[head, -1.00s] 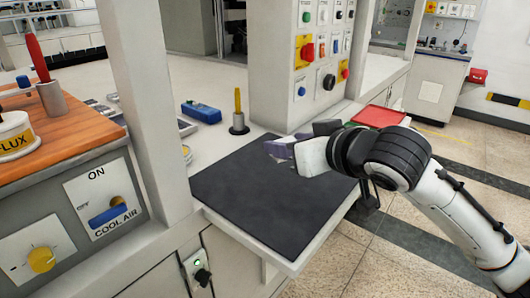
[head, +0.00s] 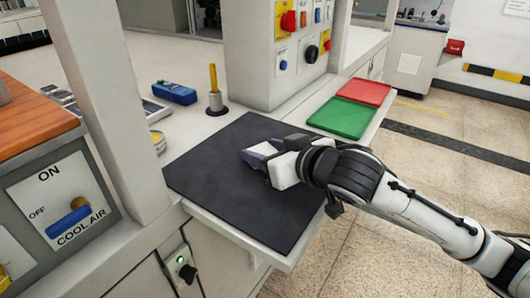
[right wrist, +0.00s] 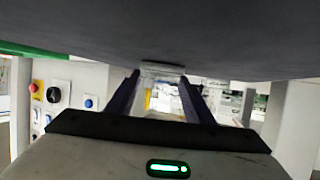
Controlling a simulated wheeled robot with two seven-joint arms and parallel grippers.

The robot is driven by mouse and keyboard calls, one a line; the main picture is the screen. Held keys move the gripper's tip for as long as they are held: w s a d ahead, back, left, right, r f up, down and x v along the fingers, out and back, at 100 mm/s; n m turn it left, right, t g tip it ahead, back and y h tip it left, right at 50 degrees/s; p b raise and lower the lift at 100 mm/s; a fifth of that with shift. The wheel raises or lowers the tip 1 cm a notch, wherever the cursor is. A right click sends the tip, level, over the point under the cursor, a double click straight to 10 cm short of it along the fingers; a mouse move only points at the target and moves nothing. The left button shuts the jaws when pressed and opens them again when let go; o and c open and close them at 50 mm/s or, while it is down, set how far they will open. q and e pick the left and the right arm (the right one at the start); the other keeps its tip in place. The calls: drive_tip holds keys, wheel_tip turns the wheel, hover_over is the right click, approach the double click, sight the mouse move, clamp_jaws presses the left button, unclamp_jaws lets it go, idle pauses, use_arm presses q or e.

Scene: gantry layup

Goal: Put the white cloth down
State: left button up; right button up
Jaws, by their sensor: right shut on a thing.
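My right gripper (head: 254,157) is low over the dark mat (head: 215,188), with its fingers pointing left across it. In the right wrist view, the gripper (right wrist: 160,76) has its two dark purple fingers on either side of a small pale piece, which I take to be the white cloth (right wrist: 162,67). The cloth is close to the mat's dark surface; I cannot tell whether it touches. In the head view the gripper mostly hides the cloth. My left gripper is not in view.
A green tray (head: 338,118) and a red tray (head: 364,92) lie beyond the mat at the right. A control panel column (head: 258,75) stands behind. A blue device (head: 174,93) and a yellow-handled tool in a holder (head: 214,88) are at the back left. The mat's left part is clear.

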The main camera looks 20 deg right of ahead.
drive_tip(key=o, duration=1.1)
drive_tip(key=shift+c, duration=0.2)
drive_tip(key=v, duration=0.9)
drive_tip(key=shift+s+d+r+p, duration=0.1)
drive_tip(key=shift+s+r+p, duration=0.1)
drive_tip(key=shift+p, duration=0.2)
drive_tip(key=s+r+p, duration=0.1)
drive_tip(key=p, duration=0.5)
drive_tip(key=shift+d, duration=0.3)
drive_tip(key=shift+s+p, duration=0.5)
drive_tip(key=shift+p, duration=0.7)
drive_tip(key=shift+s+f, duration=0.1)
